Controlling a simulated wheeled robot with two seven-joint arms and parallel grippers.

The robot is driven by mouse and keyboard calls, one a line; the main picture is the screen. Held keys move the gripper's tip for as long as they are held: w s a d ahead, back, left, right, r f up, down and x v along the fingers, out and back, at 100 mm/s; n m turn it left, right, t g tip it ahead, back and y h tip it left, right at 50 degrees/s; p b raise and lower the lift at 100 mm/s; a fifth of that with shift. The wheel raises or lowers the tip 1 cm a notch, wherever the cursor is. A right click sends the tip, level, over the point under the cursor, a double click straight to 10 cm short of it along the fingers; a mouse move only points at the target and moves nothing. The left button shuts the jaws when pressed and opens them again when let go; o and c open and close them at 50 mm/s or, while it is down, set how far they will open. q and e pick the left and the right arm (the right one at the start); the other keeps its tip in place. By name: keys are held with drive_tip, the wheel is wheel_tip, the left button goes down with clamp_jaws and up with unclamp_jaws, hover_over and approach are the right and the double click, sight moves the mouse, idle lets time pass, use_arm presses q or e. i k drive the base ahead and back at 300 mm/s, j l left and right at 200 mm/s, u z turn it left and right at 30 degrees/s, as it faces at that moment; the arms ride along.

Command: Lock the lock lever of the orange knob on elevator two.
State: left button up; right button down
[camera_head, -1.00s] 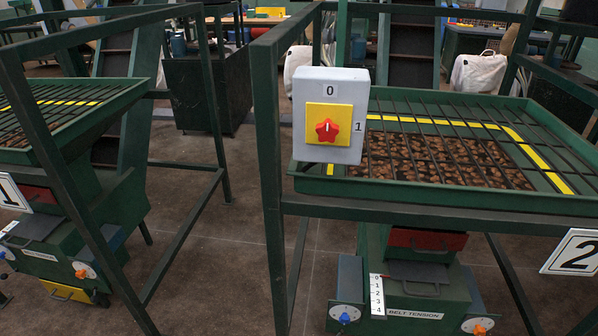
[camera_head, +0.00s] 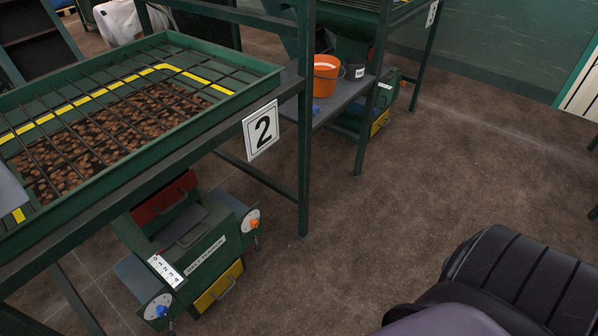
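Elevator two (camera_head: 170,120) stands at the left, marked by a white "2" plate (camera_head: 261,130). The orange knob (camera_head: 254,223) sits on a round white dial on the right side of its green lower box. A small dark lever (camera_head: 257,242) shows just below the orange knob; it is too small to tell its position. A blue knob (camera_head: 161,311) sits on another dial at the box's lower left. Neither of my grippers is in view.
A green frame post (camera_head: 304,150) stands right of the orange knob. Another green machine stands beyond. Brown floor (camera_head: 400,200) is open to the right of elevator two.

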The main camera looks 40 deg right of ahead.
sight(257, 248)
drive_tip(key=z, duration=0.75)
